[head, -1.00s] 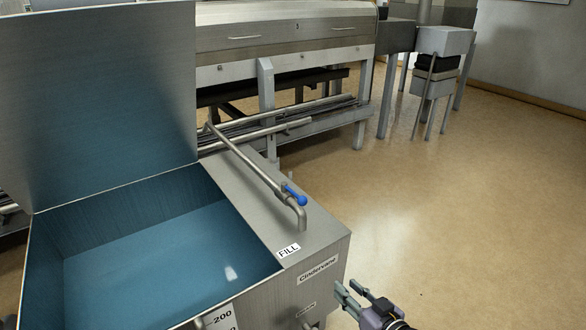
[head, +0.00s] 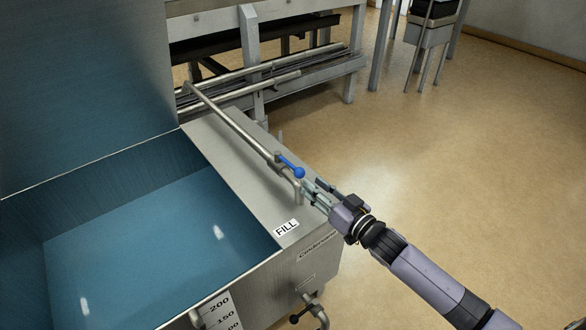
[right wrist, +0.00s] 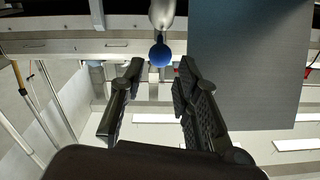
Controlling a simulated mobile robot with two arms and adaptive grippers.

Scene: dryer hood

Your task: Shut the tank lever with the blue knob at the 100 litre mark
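The fill lever with its blue knob (head: 299,172) sits on the fill pipe (head: 235,127) over the tank's right ledge, beside the FILL label. My right gripper (head: 309,190) is open and empty, just to the right of the knob. In the right wrist view the blue knob (right wrist: 160,52) lies between and beyond the two spread fingertips; contact is not visible. The tank (head: 225,180) holds blue-tinted water. My left gripper is out of view.
The raised tank lid (head: 85,80) stands at the left. A valve with a black handle (head: 302,314) is on the tank's front, low down. A metal bench with pipes (head: 270,70) stands behind. The floor (head: 440,170) to the right is clear.

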